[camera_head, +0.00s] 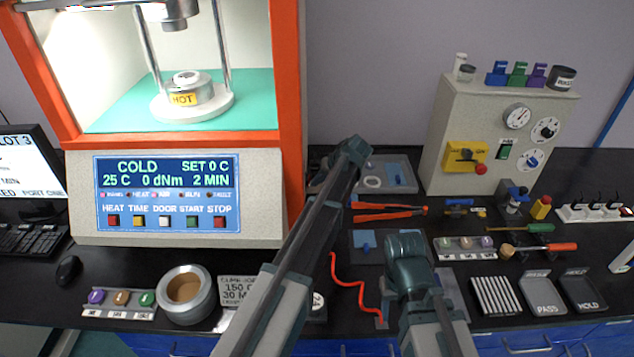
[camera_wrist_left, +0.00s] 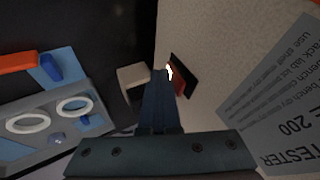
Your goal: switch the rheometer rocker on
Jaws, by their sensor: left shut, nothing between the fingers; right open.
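The rheometer (camera_head: 75,185) is the large beige and orange machine at left in the head view; its display reads COLD. A red and black rocker (camera_wrist_left: 186,76) is set in its beige side panel (camera_wrist_left: 215,55) in the left wrist view. My left gripper (camera_wrist_left: 161,76) is shut and empty, its tip close beside the rocker; I cannot tell whether it touches. In the head view my left gripper (camera_head: 350,155) is beside the rheometer's right side, its fingertips hidden. My right gripper (camera_head: 407,265) is over the middle of the bench, its fingers mostly hidden.
A grey tray (camera_head: 398,163) with rings lies right of the rheometer and shows in the left wrist view (camera_wrist_left: 98,125). A beige box with gauges (camera_head: 460,120) stands at back right. Red pliers (camera_head: 390,211), a red cord and small trays crowd the bench.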

